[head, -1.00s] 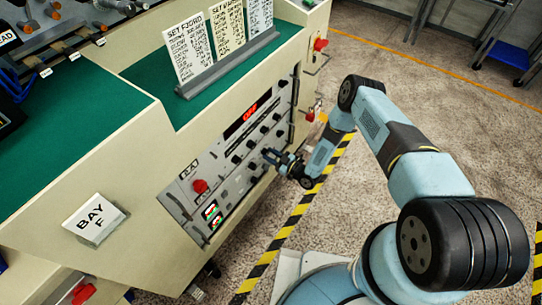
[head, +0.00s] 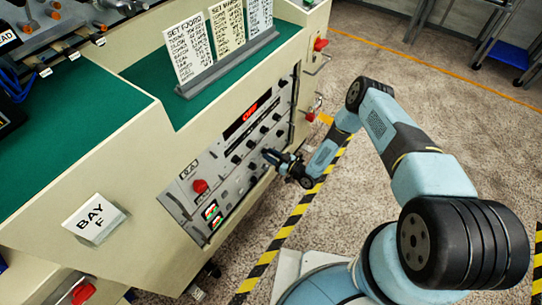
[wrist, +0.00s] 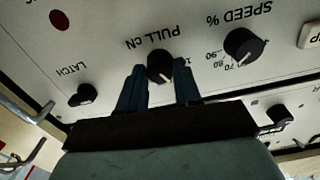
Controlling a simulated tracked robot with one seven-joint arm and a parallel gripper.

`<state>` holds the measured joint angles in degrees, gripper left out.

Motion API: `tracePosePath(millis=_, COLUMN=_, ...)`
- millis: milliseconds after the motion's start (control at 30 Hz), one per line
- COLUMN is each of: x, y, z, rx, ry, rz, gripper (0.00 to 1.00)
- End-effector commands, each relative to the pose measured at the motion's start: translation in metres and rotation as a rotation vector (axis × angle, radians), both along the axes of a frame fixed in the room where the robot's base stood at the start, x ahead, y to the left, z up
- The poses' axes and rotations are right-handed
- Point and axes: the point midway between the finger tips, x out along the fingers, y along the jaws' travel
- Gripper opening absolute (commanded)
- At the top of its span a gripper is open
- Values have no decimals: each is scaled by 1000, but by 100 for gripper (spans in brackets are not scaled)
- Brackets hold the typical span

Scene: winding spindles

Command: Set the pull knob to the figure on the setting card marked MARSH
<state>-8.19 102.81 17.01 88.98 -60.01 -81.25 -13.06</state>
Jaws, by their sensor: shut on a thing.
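The pull knob (wrist: 159,64) is black and round with a pale pointer line, under a label reading PULL CN in the wrist view. My gripper (wrist: 160,76) has its two dark fingers on either side of the knob and is shut on it. In the head view my gripper (head: 272,156) reaches the panel from the right and hides the pull knob. The middle setting card (head: 227,27) has a heading that looks like SET MARSH; its lines are too small to read surely. The knob's scale is mostly hidden by a finger.
The SPEED % knob (wrist: 243,44) and the LATCH knob (wrist: 82,95) flank the pull knob. A red display (head: 250,112) and a red button (head: 200,186) are on the same panel. The SET FJORD card (head: 188,48) stands left in the card holder.

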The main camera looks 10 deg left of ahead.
Motion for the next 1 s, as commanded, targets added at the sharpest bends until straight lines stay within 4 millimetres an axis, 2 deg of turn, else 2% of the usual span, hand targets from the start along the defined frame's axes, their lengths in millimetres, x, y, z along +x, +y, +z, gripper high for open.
tracePosePath(millis=400, x=2, y=-1, z=0, rx=75, ry=185, rz=-4, gripper=3)
tracePosePath(millis=933, x=3, y=-1, z=0, rx=87, ry=211, rz=-4, gripper=3)
tracePosePath(millis=967, x=3, y=-1, z=0, rx=87, ry=211, rz=-4, gripper=35)
tracePosePath(millis=1000, x=3, y=-1, z=0, rx=87, ry=211, rz=-5, gripper=39)
